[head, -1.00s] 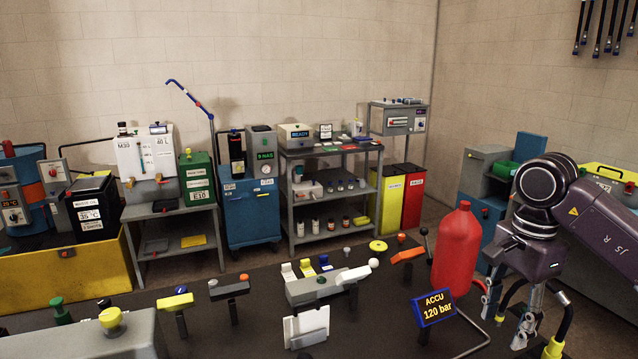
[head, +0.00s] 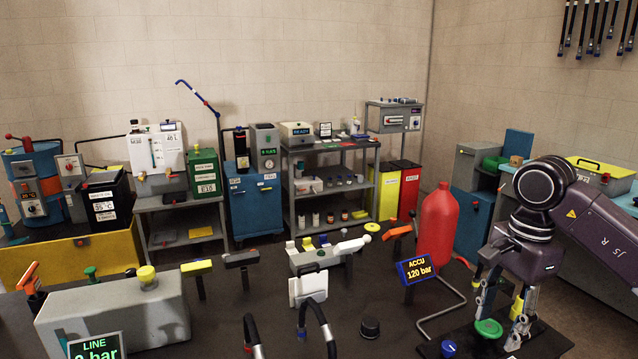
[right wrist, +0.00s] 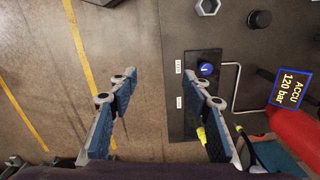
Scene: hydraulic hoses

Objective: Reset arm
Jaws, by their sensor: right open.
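My right gripper (head: 502,316) hangs at the right of the head view, fingers pointing down over the dark bench top (head: 385,335). In the right wrist view the two fingers (right wrist: 163,90) stand wide apart over bare floor and the edge of a dark plate. A green knob (head: 488,328) shows between the fingers in the head view; I cannot tell its distance from them. A black hose with a yellow part (right wrist: 203,134) shows beside the right finger in the wrist view. My left gripper is not in view.
A red accumulator bottle (head: 435,240) and a blue "ACCU 120 bar" display (head: 415,269) stand left of my right gripper. A bent grey rod (head: 455,318) and blue knob (head: 448,348) are close by. Hoses (head: 318,325) stand at the front.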

